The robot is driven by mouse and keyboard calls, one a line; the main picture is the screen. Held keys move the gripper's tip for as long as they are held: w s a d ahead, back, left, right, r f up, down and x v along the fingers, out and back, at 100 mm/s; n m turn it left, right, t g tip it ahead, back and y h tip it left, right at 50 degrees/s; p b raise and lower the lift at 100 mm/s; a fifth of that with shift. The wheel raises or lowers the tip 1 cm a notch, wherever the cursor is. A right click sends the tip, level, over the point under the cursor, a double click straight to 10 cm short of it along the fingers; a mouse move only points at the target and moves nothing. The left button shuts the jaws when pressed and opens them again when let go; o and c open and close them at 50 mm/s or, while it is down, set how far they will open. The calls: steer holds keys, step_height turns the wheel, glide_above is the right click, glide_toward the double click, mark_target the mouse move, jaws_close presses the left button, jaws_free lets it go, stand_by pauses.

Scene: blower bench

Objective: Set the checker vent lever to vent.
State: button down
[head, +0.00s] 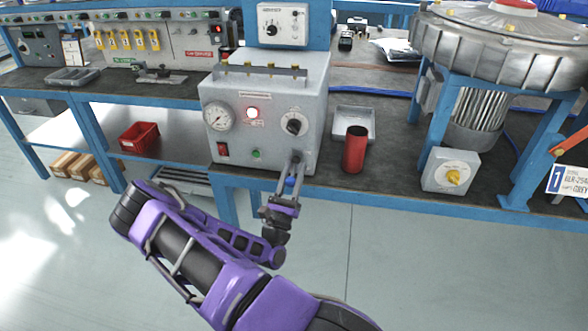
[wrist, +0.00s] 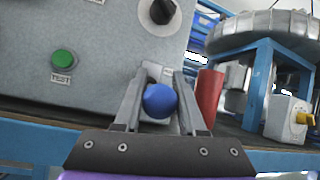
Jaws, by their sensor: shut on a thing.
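The checker (head: 232,152) is a grey box at the front edge of the bench, with a round gauge, a lit red lamp, a black dial and a green button. Its vent lever has a blue ball knob (head: 290,182) low on the right of the front face. In the wrist view the blue knob (wrist: 159,101) sits between the two fingers of my gripper (wrist: 164,85). My gripper is shut on the knob. The knob hides the lever's stem and part of its plate, so I cannot tell its setting.
A red cylinder (head: 355,150) stands close right of the checker, before a grey tray (head: 367,119). Further right are a box with a yellow knob (head: 452,171) and a large blower (head: 490,45) on a blue stand. The floor before the bench is clear.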

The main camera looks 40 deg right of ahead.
steer(key=shift+f+m+t+h, duration=0.3)
steer(key=shift+f+h, duration=0.2)
steer(key=shift+h, duration=0.5)
steer(key=shift+c, duration=2.4)
jaws_free()
steer(key=v, duration=1.2)
steer(key=shift+w+d+f, duration=0.1)
steer(key=shift+w+d, duration=0.05)
